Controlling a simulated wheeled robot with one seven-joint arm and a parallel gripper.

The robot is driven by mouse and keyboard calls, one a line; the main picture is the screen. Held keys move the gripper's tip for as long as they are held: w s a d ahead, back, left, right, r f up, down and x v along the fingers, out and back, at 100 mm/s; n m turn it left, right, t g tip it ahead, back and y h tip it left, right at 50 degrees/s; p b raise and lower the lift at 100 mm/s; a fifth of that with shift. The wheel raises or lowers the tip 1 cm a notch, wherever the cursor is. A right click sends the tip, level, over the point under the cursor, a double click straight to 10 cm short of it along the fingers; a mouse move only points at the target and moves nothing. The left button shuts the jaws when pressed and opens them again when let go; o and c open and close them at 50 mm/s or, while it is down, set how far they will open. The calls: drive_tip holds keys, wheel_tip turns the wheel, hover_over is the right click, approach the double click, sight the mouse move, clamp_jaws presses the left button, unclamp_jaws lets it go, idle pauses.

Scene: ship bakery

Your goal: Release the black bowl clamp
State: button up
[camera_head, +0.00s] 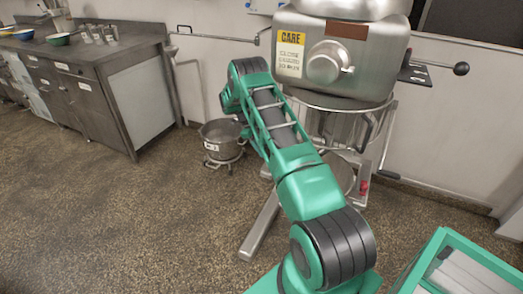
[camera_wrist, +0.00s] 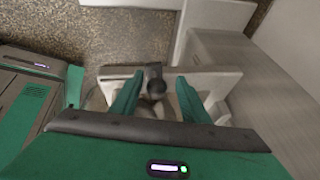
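The black bowl clamp (camera_wrist: 156,86), a short dark lever with a rounded knob, shows in the wrist view against a pale metal bracket (camera_wrist: 218,80). My gripper (camera_wrist: 159,75) has its two green fingers apart, one on each side of the clamp, with a gap visible on both sides. I cannot tell how far the fingertips reach past the knob. In the head view, my green arm stretches toward the big steel mixer (camera_head: 350,60), and my gripper is hidden there. I cannot pick out the clamp with certainty in that view.
The mixer's wire guard (camera_head: 345,103) and metal legs stand close around my arm. A steel pot (camera_head: 221,138) on a wheeled stand is left of it. A steel counter (camera_head: 105,75) with bowls stands further left. The speckled floor at the front left is clear.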

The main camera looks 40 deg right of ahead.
drive_tip(key=shift+s, duration=0.1)
drive_tip(key=v, duration=1)
drive_tip(key=shift+w+r, duration=0.2)
drive_tip(key=shift+r, duration=0.15)
drive_tip(key=shift+a, duration=0.1)
